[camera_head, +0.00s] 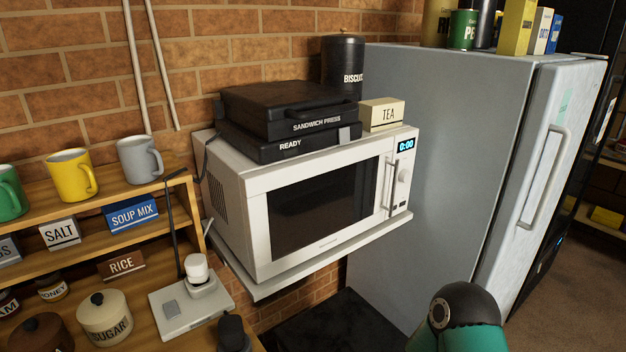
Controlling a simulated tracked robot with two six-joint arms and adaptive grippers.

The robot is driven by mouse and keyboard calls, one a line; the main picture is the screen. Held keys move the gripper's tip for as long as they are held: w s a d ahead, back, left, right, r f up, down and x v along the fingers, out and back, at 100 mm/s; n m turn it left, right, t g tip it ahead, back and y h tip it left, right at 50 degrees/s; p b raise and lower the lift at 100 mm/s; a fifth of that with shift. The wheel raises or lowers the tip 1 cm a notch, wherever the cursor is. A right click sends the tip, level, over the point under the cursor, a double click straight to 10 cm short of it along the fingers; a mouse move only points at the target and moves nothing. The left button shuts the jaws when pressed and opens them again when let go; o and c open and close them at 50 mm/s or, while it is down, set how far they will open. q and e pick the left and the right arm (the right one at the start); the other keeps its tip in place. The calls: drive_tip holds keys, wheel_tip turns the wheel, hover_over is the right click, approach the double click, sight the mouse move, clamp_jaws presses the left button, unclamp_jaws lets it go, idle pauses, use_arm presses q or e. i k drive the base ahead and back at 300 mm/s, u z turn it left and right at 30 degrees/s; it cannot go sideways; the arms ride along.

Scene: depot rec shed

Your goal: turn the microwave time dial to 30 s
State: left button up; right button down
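The white microwave (258,225) stands on a wall shelf, its door shut and turned a little to the right. Its control strip is at the right end of the front. A lit display (406,144) there reads 0:00. Below it is a round pale dial (405,175); its pointer mark is too small to read. A vertical door handle (392,187) stands just left of the dial. Neither gripper shows. A teal and black link of one of my arms is at the bottom, right of centre, well below the dial. Nothing touches the dial.
A black sandwich press (285,108) and a tea box (383,114) sit on the microwave. A grey fridge (435,130) stands close on its right. Shelves with mugs and jars, and a white scale-like device (190,308), are at left. Space before the microwave is clear.

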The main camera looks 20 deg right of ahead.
sight(405, 175)
drive_tip(key=z, duration=2.15)
drive_tip(key=i, duration=0.15)
drive_tip(key=u, duration=3.8)
drive_tip(key=k, duration=1.25)
drive_tip(key=z, duration=1.05)
drive_tip(key=i, duration=0.3)
drive_tip(key=z, duration=0.7)
